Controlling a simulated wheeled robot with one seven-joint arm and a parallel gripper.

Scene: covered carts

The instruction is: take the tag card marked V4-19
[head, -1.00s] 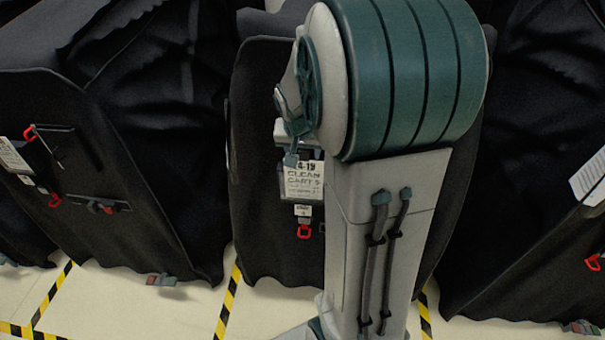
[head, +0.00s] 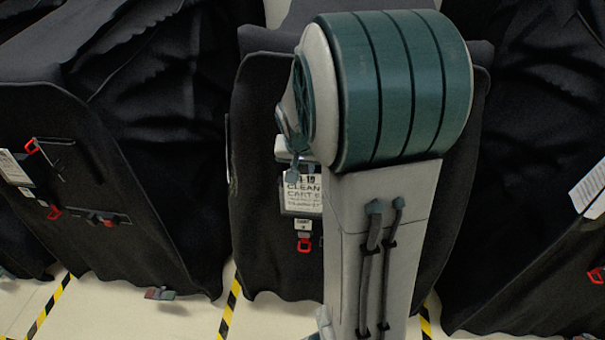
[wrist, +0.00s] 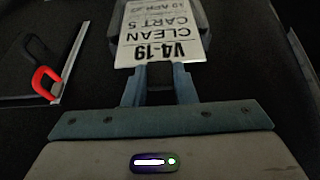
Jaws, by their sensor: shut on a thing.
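The tag card (wrist: 163,35) marked V4-19, CLEAN CART 5, shows upside down in the wrist view. It is white with dark print. My gripper (wrist: 160,70) is shut on the edge of the card by its V4-19 line. In the head view the card (head: 303,195) hangs against the front of the middle black-covered cart (head: 265,110), partly hidden by my arm. My gripper (head: 293,173) is at its upper edge there. I cannot tell whether the card is clear of its dark holder.
A small label and a red clip (head: 304,244) hang below the card. Another covered cart (head: 60,120) on the left bears a white card (head: 13,168) and red clips. A third cart (head: 540,160) stands right. Yellow-black tape (head: 230,308) marks the pale floor.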

